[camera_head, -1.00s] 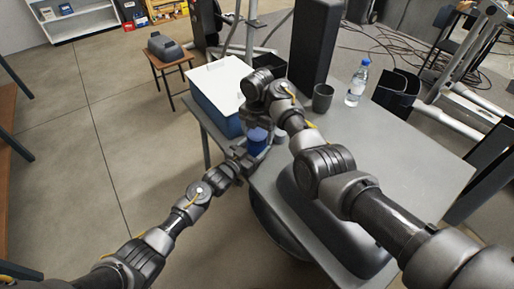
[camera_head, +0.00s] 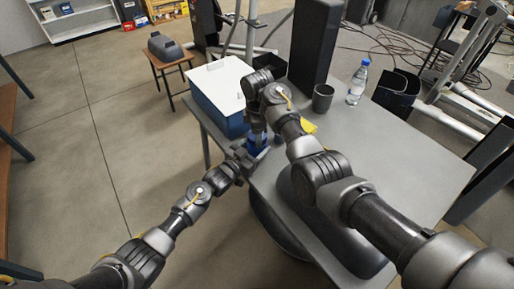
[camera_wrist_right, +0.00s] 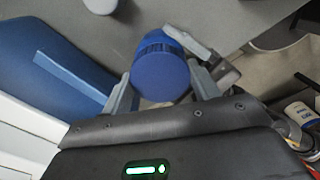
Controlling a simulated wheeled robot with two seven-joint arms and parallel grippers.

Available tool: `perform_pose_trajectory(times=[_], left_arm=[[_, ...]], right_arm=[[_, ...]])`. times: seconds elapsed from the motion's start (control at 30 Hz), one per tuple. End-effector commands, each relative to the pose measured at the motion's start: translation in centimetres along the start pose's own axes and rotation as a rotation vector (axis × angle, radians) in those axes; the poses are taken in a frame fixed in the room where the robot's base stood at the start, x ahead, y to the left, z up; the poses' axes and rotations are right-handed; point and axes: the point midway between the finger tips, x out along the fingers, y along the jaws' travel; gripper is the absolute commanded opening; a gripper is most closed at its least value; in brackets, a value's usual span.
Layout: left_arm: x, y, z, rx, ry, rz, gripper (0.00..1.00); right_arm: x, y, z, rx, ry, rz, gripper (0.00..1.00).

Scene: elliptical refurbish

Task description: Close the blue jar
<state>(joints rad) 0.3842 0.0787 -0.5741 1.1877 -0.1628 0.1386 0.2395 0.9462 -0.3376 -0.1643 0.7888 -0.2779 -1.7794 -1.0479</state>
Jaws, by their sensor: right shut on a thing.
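The blue jar (camera_head: 257,142) stands upright near the left edge of the grey table, partly covered by my grippers. My right gripper (camera_head: 257,122) is directly above it, pointing down. In the right wrist view, a round blue lid (camera_wrist_right: 162,76) with a ridged side sits between the fingers of my right gripper (camera_wrist_right: 161,92), which is shut on it. The lid hides most of the jar below, so I cannot tell how it is seated. My left gripper (camera_head: 246,160) is beside the jar at its lower left; its finger opening is hidden.
A blue box with a white lid (camera_head: 217,82) stands behind the jar. A dark mug (camera_head: 322,98), a water bottle (camera_head: 357,83) and a tall black speaker-like box (camera_head: 317,45) stand farther back. A small yellow thing (camera_head: 308,127) shows beside my right arm. The right part of the table (camera_head: 420,165) is clear.

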Motion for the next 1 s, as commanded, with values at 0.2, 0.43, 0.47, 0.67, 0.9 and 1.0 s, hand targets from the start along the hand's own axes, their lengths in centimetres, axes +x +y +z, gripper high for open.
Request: perform_pose_trajectory(times=[0.2,0.43,0.47,0.67,0.9,1.0], left_arm=[[-0.26,-0.07,0.75,-0.003,-0.016,-0.003,0.02],[-0.27,-0.12,0.77,-0.004,-0.017,-0.004,0.02],[-0.26,-0.12,0.77,-0.004,-0.017,-0.004,0.02],[-0.26,-0.15,0.78,-0.004,-0.017,-0.004,0.02],[-0.25,-0.17,0.76,-0.003,-0.017,-0.005,0.02],[-0.25,-0.17,0.75,-0.003,-0.017,-0.005,0.02]], right_arm=[[0.18,-0.15,0.0,0.785,-0.004,-0.002,0.33],[0.2,-0.16,-0.11,1.605,-0.005,-0.001,0.33],[0.19,-0.16,-0.13,1.692,-0.004,0.0,0.33],[0.26,-0.2,-0.17,2.038,-0.005,-0.002,0.33],[0.29,-0.23,-0.18,2.07,-0.006,-0.003,0.33],[0.29,-0.24,-0.19,2.069,-0.006,-0.003,0.63]])
